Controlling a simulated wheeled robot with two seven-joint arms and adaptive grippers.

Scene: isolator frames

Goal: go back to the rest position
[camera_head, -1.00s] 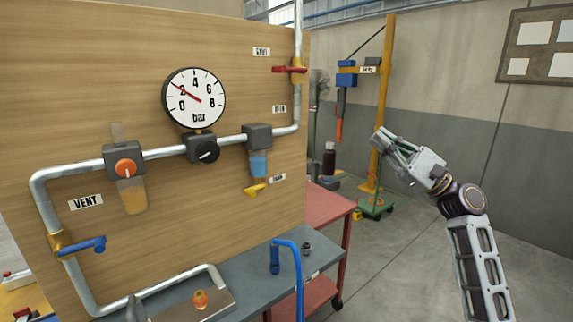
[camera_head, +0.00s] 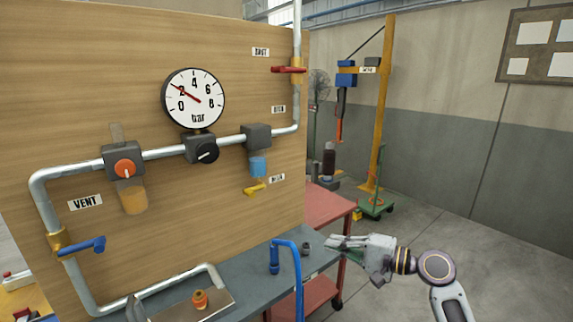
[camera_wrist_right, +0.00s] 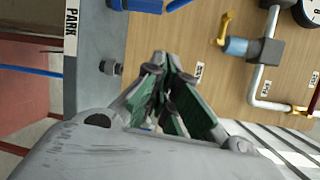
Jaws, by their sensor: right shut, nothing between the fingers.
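My right gripper (camera_head: 334,243) is at the right end of the grey bench in the head view, with its arm coming in from the lower right. Its fingers are shut and hold nothing. The fingertips (camera_wrist_right: 163,62) also show in the right wrist view, pointing toward the wooden panel and the bench edge. My left gripper is in neither view.
The wooden panel (camera_head: 110,60) carries a pressure gauge (camera_head: 194,98), pipes, knobs and valve handles. A red cart (camera_head: 325,205) stands behind. The floor at the right is clear.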

